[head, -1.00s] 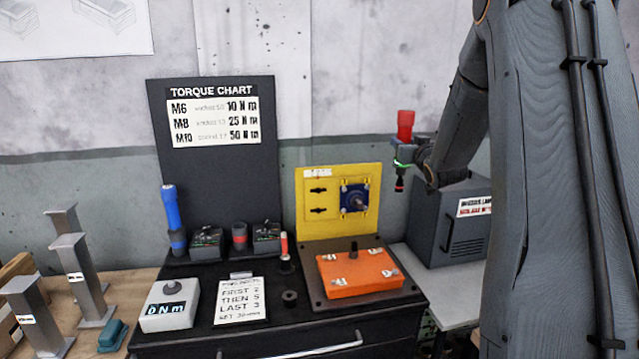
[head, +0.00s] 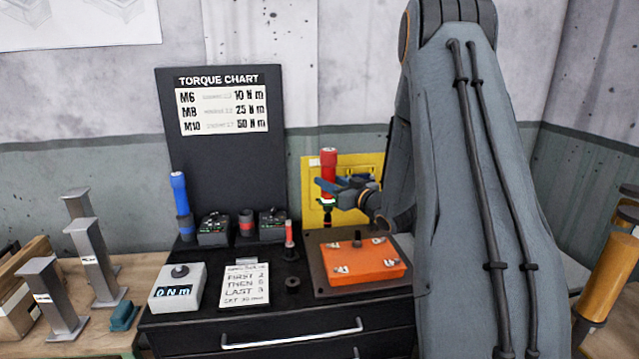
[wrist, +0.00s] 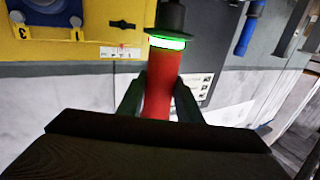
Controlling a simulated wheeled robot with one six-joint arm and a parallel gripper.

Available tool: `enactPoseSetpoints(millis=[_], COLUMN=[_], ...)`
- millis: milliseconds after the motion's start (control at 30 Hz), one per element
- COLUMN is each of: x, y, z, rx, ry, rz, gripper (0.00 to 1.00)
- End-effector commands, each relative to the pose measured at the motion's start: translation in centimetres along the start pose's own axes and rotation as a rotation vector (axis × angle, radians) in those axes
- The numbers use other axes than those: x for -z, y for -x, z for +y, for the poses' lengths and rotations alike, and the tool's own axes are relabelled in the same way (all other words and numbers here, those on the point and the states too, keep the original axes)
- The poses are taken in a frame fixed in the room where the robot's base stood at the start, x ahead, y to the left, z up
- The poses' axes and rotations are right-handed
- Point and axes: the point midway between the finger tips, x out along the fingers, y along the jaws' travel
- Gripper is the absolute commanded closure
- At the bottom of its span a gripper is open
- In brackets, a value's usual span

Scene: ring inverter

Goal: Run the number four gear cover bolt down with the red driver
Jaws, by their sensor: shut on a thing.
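My gripper (head: 329,188) is shut on the red driver (head: 328,158) and holds it upright in the air, tip down. In the head view it is in front of the yellow panel, over the back left of the orange gear cover (head: 362,266). The driver also shows in the wrist view (wrist: 158,88), between the two fingers, with a lit green ring near its dark end. The cover lies flat on a dark plate, with pale marked tabs near its corners and a dark post at its back. The numbers by its bolts are too small to read.
The yellow panel (head: 314,172) stands behind the cover, partly hidden by my arm. A blue driver (head: 180,195) stands at the left. A grey 0 Nm box (head: 176,290), a note card (head: 245,284) and a small red-topped tool (head: 290,236) stand on the black bench.

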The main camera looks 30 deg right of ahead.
Motion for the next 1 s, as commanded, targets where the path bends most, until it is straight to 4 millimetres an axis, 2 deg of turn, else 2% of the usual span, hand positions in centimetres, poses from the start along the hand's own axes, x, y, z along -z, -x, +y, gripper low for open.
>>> enactPoseSetpoints(millis=[400, 1000], x=[0.2, -3.9], y=[0.3, 0.0], z=[0.3, 0.1], rx=[-0.004, -0.001], ry=[0.002, 0.001], rz=[0.002, 0.002], gripper=[0.97, 0.97])
